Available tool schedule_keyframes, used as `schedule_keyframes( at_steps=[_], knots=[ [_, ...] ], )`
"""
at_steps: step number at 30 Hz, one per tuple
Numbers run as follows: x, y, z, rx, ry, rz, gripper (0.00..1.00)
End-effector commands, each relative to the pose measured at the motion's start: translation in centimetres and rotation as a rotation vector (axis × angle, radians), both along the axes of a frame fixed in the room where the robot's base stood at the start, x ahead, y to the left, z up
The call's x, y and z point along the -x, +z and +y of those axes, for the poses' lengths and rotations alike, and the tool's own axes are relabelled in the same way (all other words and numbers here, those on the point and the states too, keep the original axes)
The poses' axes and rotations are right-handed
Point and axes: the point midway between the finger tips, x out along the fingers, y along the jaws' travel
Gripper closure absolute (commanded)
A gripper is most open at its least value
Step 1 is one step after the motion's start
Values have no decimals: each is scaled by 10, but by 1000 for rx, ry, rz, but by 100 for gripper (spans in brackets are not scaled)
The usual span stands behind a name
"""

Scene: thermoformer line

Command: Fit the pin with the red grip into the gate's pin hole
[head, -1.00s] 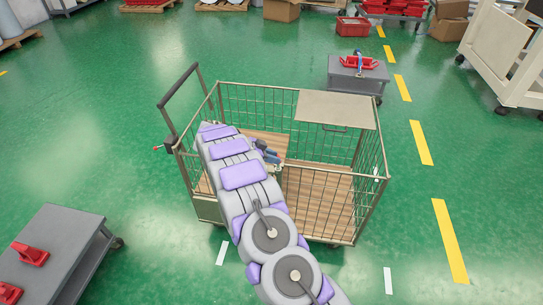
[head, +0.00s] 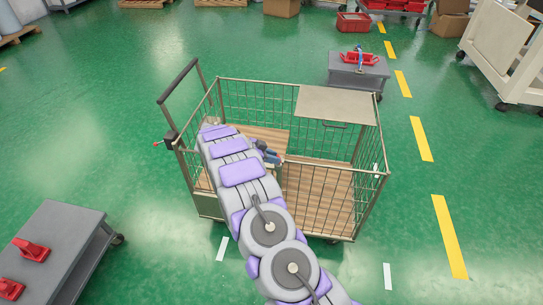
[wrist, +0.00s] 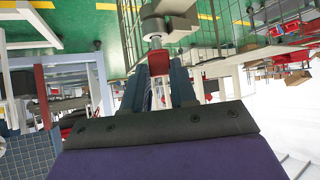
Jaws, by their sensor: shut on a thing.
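The wire cage cart (head: 320,92) stands in the middle of the head view. My gripper (head: 268,153) is at its near side, by the upper corner of the front mesh gate (head: 318,200). In the wrist view my gripper (wrist: 160,90) has its two blue fingers shut on the pin's red grip (wrist: 157,63). The pin's metal shank (wrist: 155,42) points up the picture, in line with a pale round fitting (wrist: 168,10) that seems to hold the pin hole. Its tip meets or overlaps the fitting; I cannot tell how deep. The head view does not show the pin clearly.
Wooden boards (head: 315,190) line the cart floor. A flat plate (head: 336,104) covers its back right corner. A grey table (head: 60,240) with red items stands at left, a small grey cart (head: 355,80) behind. Green floor around the cart is clear.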

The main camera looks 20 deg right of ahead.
Motion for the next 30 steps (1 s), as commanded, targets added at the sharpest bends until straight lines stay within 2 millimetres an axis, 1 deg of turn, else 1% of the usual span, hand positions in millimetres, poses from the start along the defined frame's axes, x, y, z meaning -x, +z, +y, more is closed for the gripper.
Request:
schedule_keyframes(
  at_steps=[23, 24, 30],
  knots=[
    [0, -17, 0, 0, 0, 0, 100],
    [0, -17, 0, 0, 0, 0, 70],
    [0, -17, 0, 0, 0, 0, 50]
  ],
)
